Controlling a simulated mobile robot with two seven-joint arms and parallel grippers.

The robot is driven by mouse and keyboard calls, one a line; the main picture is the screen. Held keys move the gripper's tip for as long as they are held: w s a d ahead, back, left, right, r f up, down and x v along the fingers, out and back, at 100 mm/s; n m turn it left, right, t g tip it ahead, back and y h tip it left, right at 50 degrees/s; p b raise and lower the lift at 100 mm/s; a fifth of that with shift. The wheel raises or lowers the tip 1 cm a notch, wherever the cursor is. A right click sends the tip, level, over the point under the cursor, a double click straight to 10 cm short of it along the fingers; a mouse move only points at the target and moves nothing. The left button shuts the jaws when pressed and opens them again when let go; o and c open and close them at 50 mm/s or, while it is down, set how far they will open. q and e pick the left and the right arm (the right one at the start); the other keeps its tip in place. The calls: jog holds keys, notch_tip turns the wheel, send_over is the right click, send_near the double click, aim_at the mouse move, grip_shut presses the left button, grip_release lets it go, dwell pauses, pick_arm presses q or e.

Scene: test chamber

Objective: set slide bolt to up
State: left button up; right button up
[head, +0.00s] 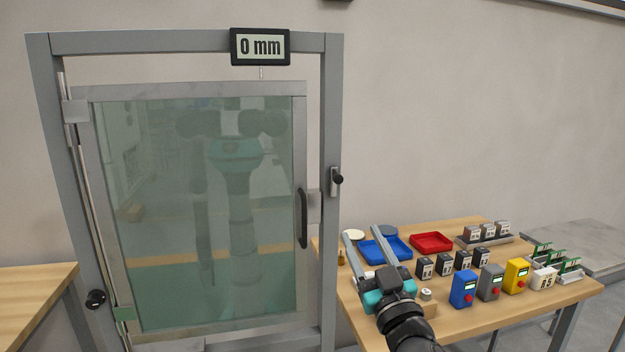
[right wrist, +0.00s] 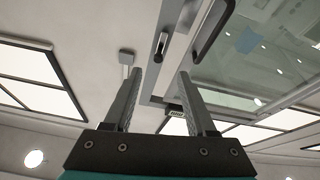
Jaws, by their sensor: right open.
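The slide bolt (head: 335,183) is a small grey plate with a black knob on the right post of the metal door frame (head: 331,120). The knob sits near the upper part of its plate. The bolt also shows in the right wrist view (right wrist: 160,43), beyond the fingertips. My right gripper (head: 362,233) is open and empty, below and slightly right of the bolt, over the table's left side. In the right wrist view its fingers (right wrist: 160,72) are spread with nothing between them. My left gripper is not in view.
The glass door (head: 200,200) looks closed and has a black handle (head: 302,218) left of the bolt. A display (head: 260,46) reads 0 mm. The wooden table (head: 460,317) holds blue and red trays and several small devices. The wall around the bolt is clear.

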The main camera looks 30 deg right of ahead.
aim_at(339, 181)
jog(key=shift+t, duration=0.3)
jog(key=p+x, duration=0.1)
jog(key=x, duration=0.3)
jog(key=r+x, duration=0.1)
jog(key=x, duration=0.4)
jog(key=p+x, duration=0.1)
jog(key=x, duration=0.4)
jog(key=shift+s+a+r+p, duration=0.2)
jog(key=shift+s+r+p, duration=0.05)
jog(key=shift+r+p, duration=0.05)
jog(key=shift+x, duration=0.75)
jog(key=shift+c, duration=0.3)
grip_shut()
jog(key=shift+f, duration=0.1)
